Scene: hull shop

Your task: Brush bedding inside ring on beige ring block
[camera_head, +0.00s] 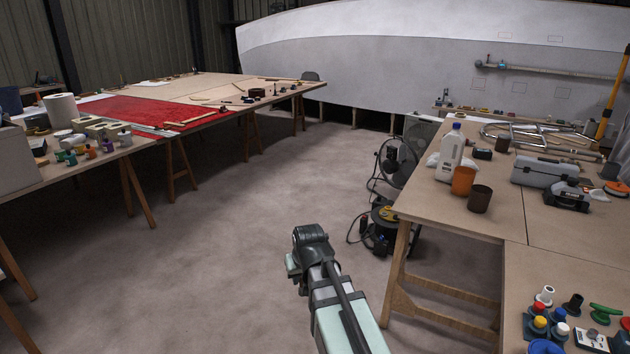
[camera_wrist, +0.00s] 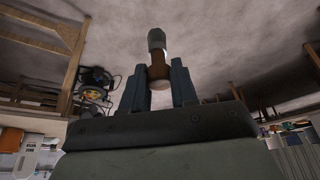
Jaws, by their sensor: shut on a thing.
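In the wrist view, my gripper (camera_wrist: 159,80) is shut on a brush-like tool with a brown shaft and a grey end (camera_wrist: 158,62). The tool sticks out beyond the fingertips and touches nothing else that I see. In the head view my arm reaches over the open floor between the tables, and its fingers and the tool are hidden. Several pale beige blocks (camera_head: 95,127) stand on the left table. They are too small to tell which is the beige ring block, and no bedding inside a ring can be made out.
The left table (camera_head: 212,82) carries a red mat (camera_head: 150,110), a white roll (camera_head: 62,111) and small coloured pots. The right table (camera_head: 440,203) holds a white bottle (camera_head: 451,150), brown cups and a grey toolbox (camera_head: 541,171). A fan (camera_head: 392,160) and cable reel (camera_head: 384,232) stand on the floor.

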